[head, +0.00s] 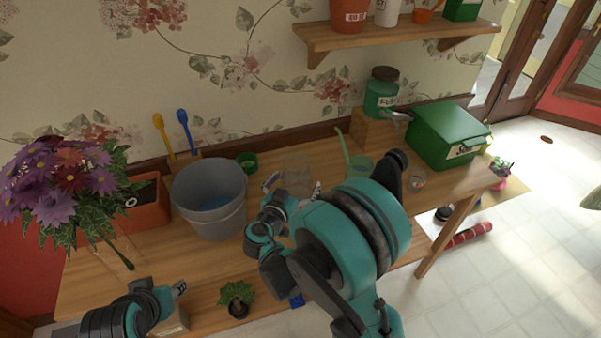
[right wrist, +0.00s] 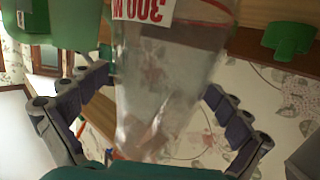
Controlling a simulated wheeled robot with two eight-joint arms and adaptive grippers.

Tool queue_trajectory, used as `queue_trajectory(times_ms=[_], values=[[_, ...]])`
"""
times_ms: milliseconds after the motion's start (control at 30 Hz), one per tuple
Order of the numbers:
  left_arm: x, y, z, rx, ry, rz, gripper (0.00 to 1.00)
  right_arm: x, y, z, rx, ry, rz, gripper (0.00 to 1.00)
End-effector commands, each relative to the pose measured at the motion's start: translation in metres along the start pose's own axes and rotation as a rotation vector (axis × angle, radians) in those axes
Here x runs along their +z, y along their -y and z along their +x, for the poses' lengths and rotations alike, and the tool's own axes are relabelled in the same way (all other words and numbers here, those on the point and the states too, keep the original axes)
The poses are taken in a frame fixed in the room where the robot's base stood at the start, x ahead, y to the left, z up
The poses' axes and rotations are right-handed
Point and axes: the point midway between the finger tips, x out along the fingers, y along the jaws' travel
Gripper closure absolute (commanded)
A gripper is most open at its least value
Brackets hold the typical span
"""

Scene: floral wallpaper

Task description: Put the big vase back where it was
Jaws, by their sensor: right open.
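A clear glass vessel (head: 297,165), which looks like the big vase, stands on the wooden table right of the grey bucket. In the right wrist view the clear vessel (right wrist: 165,75) fills the middle and carries a white label with red "300 M" lettering. My right gripper (head: 293,187) is open, with its fingers on either side of the vessel; I cannot tell whether they touch it. The gripper hides the vessel's lower part in the head view. My left gripper (head: 180,289) is low at the table's front left, away from the vessel; its jaws are unclear.
A grey bucket (head: 209,205) stands close left of the vessel. A small green cup (head: 247,162) is behind it. A green watering can (head: 360,165) and a green box (head: 447,137) are to the right. Purple flowers (head: 62,190) are at left. A shelf (head: 390,36) overhangs the back.

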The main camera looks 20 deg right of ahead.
Motion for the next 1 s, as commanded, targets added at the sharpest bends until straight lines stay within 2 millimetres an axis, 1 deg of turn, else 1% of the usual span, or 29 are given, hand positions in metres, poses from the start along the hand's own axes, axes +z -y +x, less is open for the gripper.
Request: queue_trajectory(times_ms=[33, 100, 200, 300, 433, 567, 667, 767, 800, 867, 967, 1000], values=[[-0.003, 0.000, -0.004, 0.000, 0.000, 0.000, 0.60, -0.002, 0.002, -0.014, -0.005, 0.000, -0.002, 0.00], [-0.005, 0.000, -0.007, 0.000, 0.000, 0.000, 0.60, -0.002, 0.002, -0.030, -0.005, -0.001, -0.003, 0.00], [-0.007, 0.000, -0.010, 0.000, 0.000, 0.000, 0.60, -0.002, 0.001, -0.050, -0.005, -0.001, -0.002, 0.00], [-0.009, 0.000, -0.012, 0.000, 0.000, 0.000, 0.60, -0.002, 0.001, -0.066, -0.003, -0.001, -0.002, 0.00], [-0.010, 0.000, -0.014, 0.000, 0.000, 0.000, 0.60, -0.001, 0.000, -0.077, -0.001, 0.001, -0.002, 0.00], [-0.010, 0.000, -0.014, 0.000, 0.000, 0.000, 0.60, -0.002, -0.010, -0.077, 0.009, 0.050, -0.035, 0.00], [-0.010, 0.000, -0.014, 0.000, 0.000, 0.000, 0.60, -0.001, -0.029, -0.072, 0.014, 0.159, -0.106, 0.00], [-0.010, 0.000, -0.014, 0.000, 0.000, 0.000, 0.60, 0.001, -0.057, -0.073, -0.008, 0.311, -0.196, 0.00], [-0.010, 0.000, -0.014, 0.000, 0.000, 0.000, 0.60, 0.003, -0.068, -0.077, -0.027, 0.374, -0.229, 0.00], [-0.010, 0.000, -0.014, 0.000, 0.000, 0.000, 0.60, 0.004, -0.083, -0.084, -0.067, 0.459, -0.272, 0.00], [-0.010, 0.000, -0.013, 0.000, 0.000, 0.000, 0.60, 0.008, -0.105, -0.103, -0.156, 0.581, -0.324, 0.00], [-0.010, 0.000, -0.013, 0.000, 0.000, 0.000, 0.60, 0.009, -0.113, -0.112, -0.199, 0.621, -0.338, 0.00]])
